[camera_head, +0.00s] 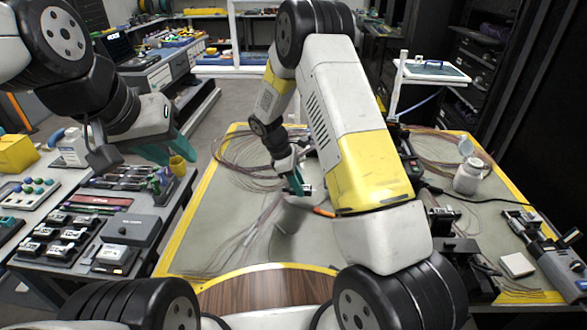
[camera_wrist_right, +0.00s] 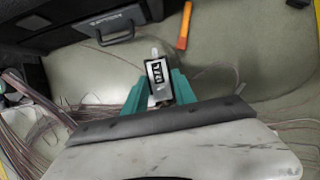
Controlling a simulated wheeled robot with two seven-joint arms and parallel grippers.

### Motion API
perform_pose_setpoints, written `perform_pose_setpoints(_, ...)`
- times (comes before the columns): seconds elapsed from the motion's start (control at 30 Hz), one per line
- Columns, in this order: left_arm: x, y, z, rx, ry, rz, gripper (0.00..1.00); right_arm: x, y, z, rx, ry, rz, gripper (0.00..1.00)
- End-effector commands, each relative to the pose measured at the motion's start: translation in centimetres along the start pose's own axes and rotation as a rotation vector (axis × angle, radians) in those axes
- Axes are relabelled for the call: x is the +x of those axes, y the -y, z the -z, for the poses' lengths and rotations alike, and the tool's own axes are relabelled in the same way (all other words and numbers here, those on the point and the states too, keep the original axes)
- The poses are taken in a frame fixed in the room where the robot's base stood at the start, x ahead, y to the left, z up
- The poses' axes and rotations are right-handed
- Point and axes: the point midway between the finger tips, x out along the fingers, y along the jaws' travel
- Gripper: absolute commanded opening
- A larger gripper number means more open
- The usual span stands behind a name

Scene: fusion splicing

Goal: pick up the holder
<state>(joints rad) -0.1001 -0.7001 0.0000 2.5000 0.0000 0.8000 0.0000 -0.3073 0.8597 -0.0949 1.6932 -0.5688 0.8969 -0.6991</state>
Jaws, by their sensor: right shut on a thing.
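The holder (camera_wrist_right: 158,72), a small black block with a white-marked face, sits between the teal fingers of my right gripper (camera_wrist_right: 160,88) in the right wrist view. The gripper is shut on it. In the head view my right gripper (camera_head: 299,184) is over the mat on the middle table, and the holder is small and partly hidden there. My left gripper (camera_head: 170,150) hangs above the left bench; its teal fingers show from the side, and their gap is unclear.
Several similar black blocks (camera_head: 68,236) stand in a tray on the left bench. An orange-handled tool (camera_wrist_right: 184,27) lies beyond the holder. A black case (camera_wrist_right: 85,25) is at upper left in the wrist view. Thin cables cover the mat. A white jar (camera_head: 467,178) stands right.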

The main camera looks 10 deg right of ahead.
Motion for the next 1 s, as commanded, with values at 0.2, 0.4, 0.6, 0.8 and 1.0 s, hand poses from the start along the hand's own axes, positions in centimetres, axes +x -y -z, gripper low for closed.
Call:
perform_pose_setpoints(0.2, 0.0, 0.0, 0.0, 0.0, 0.0, 0.0, 0.36, -0.6, 4.4, 0.1, -0.003, 0.0, 0.0, 0.0)
perform_pose_setpoints(0.4, 0.0, 0.0, 0.0, 0.0, 0.0, 0.0, 0.36, -1.1, 9.2, 0.2, -0.003, 0.001, 0.0, 0.0)
perform_pose_setpoints(0.6, 0.0, 0.0, 0.0, 0.0, 0.0, 0.0, 0.36, -1.4, 12.2, 0.3, -0.001, 0.001, 0.0, 0.0)
perform_pose_setpoints(0.8, 0.0, 0.0, 0.0, 0.0, 0.0, 0.0, 0.36, -1.5, 13.3, 0.3, 0.001, 0.0, 0.0, 0.0)
perform_pose_setpoints(1.0, 0.0, 0.0, 0.0, 0.0, 0.0, 0.0, 0.36, -1.5, 13.4, 0.3, 0.001, 0.0, 0.0, 0.0)
